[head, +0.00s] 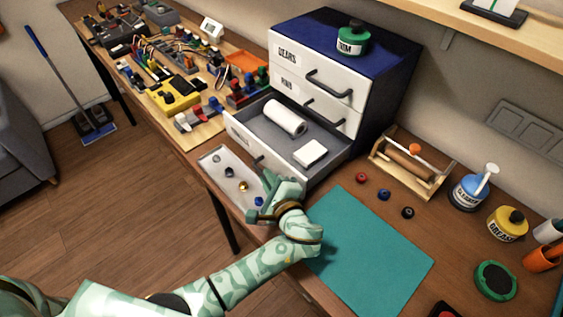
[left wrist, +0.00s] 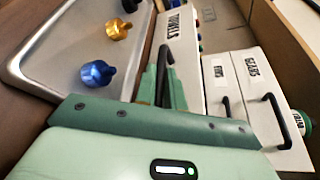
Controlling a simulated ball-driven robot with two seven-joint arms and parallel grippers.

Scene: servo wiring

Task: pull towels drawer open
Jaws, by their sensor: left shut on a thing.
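The towels drawer (head: 238,131) is the bottom drawer of the dark blue cabinet (head: 392,75). It stands pulled out, with a white towel roll (head: 285,118) and a folded white cloth (head: 310,152) inside. My left gripper (head: 268,182) is at the drawer's front. In the left wrist view, the drawer's white front (left wrist: 186,62) carries a label reading "TOWELS". My left gripper's green fingers (left wrist: 160,92) are shut on its black handle (left wrist: 163,62). Part of the handle is hidden by the fingers. My right gripper is in neither view.
A metal tray (head: 216,163) with small knobs lies beside the drawer, close to my left gripper. A teal mat (head: 372,250) covers clear table to the right. The two upper drawers (head: 320,78) are shut. A roller stand (head: 412,165) stands right of the cabinet.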

